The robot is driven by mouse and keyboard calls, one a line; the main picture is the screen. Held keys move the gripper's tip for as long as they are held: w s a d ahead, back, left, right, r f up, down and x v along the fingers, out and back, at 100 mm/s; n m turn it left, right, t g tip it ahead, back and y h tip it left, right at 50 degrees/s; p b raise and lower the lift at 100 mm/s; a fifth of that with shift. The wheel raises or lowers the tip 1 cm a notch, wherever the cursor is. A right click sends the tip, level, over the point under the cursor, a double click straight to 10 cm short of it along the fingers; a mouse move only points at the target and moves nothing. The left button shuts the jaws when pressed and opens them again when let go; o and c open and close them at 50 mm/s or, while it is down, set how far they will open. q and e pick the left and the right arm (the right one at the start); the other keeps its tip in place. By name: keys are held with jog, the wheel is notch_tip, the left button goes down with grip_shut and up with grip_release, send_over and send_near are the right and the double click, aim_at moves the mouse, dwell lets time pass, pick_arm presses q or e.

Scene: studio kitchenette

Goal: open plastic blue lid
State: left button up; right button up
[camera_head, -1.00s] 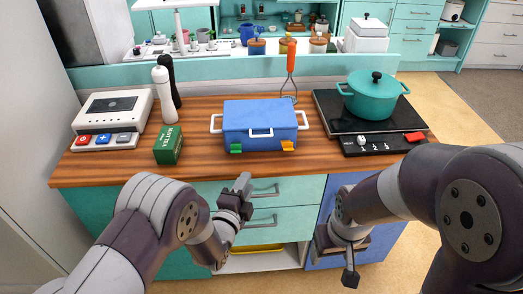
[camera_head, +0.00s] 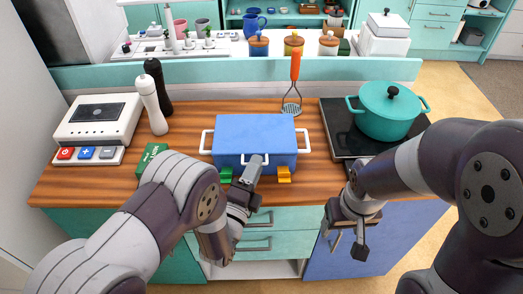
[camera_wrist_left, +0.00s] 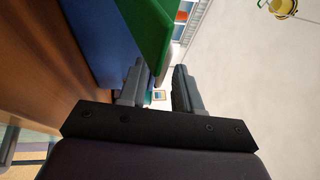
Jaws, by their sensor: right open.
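The blue box with its blue lid (camera_head: 254,130) stands on the wooden counter, lid down. It has white side handles, a white front handle, a green latch (camera_head: 226,174) and an orange latch (camera_head: 284,174) at its front. My left gripper (camera_head: 250,170) is at the box's front, just right of the green latch, and covers part of the front handle. In the left wrist view its fingers are apart, with the green latch (camera_wrist_left: 150,30) and blue box wall (camera_wrist_left: 88,40) close ahead; contact is unclear. My right gripper (camera_head: 347,243) is open and empty, below the counter's front edge.
Shakers (camera_head: 152,103), a keypad device (camera_head: 98,123) and a partly hidden green box (camera_head: 148,158) are at left.

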pick_arm(q)
jog(key=shift+w+r, duration=0.1)
grip_shut()
dwell(1.5)
